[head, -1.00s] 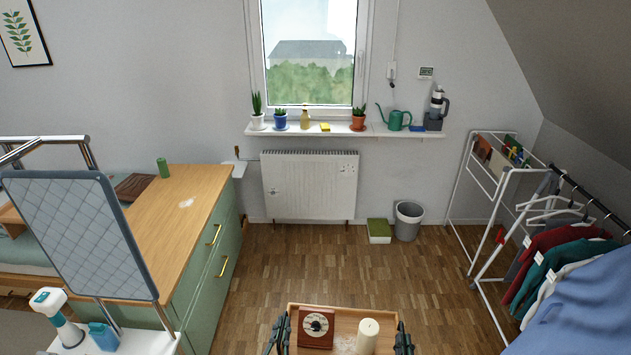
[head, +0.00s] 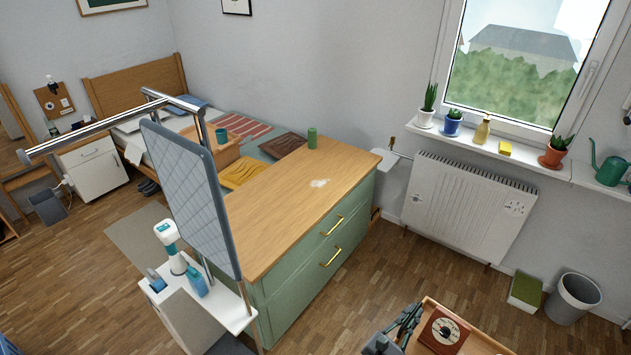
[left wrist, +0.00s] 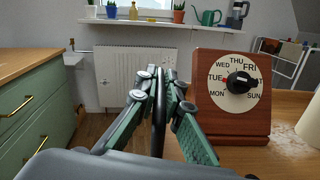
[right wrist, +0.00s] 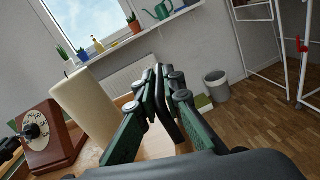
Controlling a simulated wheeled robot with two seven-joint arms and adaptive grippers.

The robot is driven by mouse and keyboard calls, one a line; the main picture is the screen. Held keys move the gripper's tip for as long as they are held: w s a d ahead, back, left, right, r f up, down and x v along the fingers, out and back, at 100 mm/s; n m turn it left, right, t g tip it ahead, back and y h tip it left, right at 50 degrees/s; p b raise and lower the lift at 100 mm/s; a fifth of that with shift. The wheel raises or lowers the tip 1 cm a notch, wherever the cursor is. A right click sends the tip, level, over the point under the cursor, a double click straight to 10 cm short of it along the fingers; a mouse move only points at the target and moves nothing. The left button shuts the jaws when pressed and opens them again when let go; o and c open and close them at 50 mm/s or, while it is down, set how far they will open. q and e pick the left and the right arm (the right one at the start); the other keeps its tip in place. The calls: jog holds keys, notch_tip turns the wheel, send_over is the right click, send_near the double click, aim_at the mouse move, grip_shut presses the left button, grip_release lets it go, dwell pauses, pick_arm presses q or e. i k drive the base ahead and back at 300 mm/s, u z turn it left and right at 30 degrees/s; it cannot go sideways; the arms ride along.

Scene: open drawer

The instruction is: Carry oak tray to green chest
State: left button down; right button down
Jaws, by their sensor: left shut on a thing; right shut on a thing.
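The oak tray (head: 428,312) shows at the bottom right of the head view, cut off by the frame edge. On it stands a wooden day-of-week dial block (head: 443,329), also large in the left wrist view (left wrist: 232,117) and in the right wrist view (right wrist: 52,141). A cream candle (right wrist: 84,109) stands beside it. My left gripper (head: 403,325) is shut on the tray's left edge; it also fills the left wrist view (left wrist: 160,80). My right gripper (right wrist: 160,75) is shut at the tray's other edge. The green chest (head: 300,283), with an oak top (head: 285,215), stands left of the tray.
A radiator (head: 468,207), green-topped box (head: 525,291) and bin (head: 573,298) line the wall.

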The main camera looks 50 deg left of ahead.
aim_at(294, 187)
jog(key=u, duration=0.1)
jog(key=i, duration=1.85)
jog(key=u, duration=0.45)
jog(key=i, duration=0.9)
jog(key=u, duration=1.05)
jog(key=i, duration=0.5)
jog(key=u, duration=1.15)
jog(key=i, duration=0.65)
jog(key=u, duration=0.5)
